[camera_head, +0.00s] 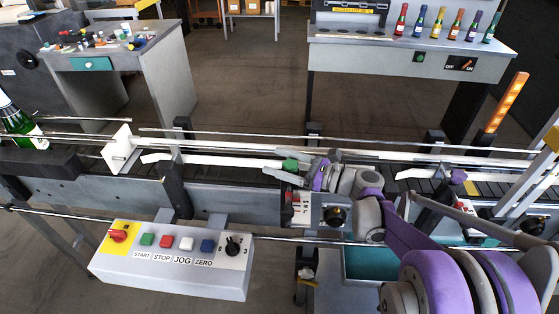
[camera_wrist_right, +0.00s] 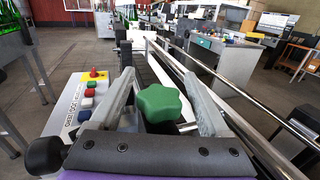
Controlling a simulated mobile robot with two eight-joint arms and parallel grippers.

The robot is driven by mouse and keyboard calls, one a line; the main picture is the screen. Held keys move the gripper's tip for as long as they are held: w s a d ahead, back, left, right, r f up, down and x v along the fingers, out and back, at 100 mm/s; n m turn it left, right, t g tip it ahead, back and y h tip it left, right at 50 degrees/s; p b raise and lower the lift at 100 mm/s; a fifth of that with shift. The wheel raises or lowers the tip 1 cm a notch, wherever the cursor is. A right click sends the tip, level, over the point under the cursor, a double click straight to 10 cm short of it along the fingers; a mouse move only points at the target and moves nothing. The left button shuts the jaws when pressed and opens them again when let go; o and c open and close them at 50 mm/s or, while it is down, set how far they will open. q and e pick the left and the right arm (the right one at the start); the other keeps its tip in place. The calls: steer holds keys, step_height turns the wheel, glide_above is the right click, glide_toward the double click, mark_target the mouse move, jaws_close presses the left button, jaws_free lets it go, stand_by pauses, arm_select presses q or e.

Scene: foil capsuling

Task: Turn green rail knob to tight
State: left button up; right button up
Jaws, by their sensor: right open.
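The green rail knob (camera_head: 291,165) is a lobed knob at the conveyor's guide rail, mid-picture in the head view. In the right wrist view the knob (camera_wrist_right: 160,102) sits large between the fingers. My right gripper (camera_head: 283,172) reaches in from the right in the head view, its fingers at the knob. In the right wrist view the gripper (camera_wrist_right: 161,88) is open, with one grey finger on each side of the knob and gaps showing. Whether either finger touches it I cannot tell. The knob's tight or loose marking cannot be read. My left gripper is out of view.
The conveyor (camera_head: 225,192) with white guide rails runs across the picture. A control box (camera_head: 170,272) with coloured buttons stands in front. A green bottle (camera_head: 17,122) is at the far left. Behind are a side table (camera_head: 150,55) and a bench (camera_head: 400,55) with small bottles.

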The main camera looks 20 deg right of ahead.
jaws_close()
stand_by(0.5)
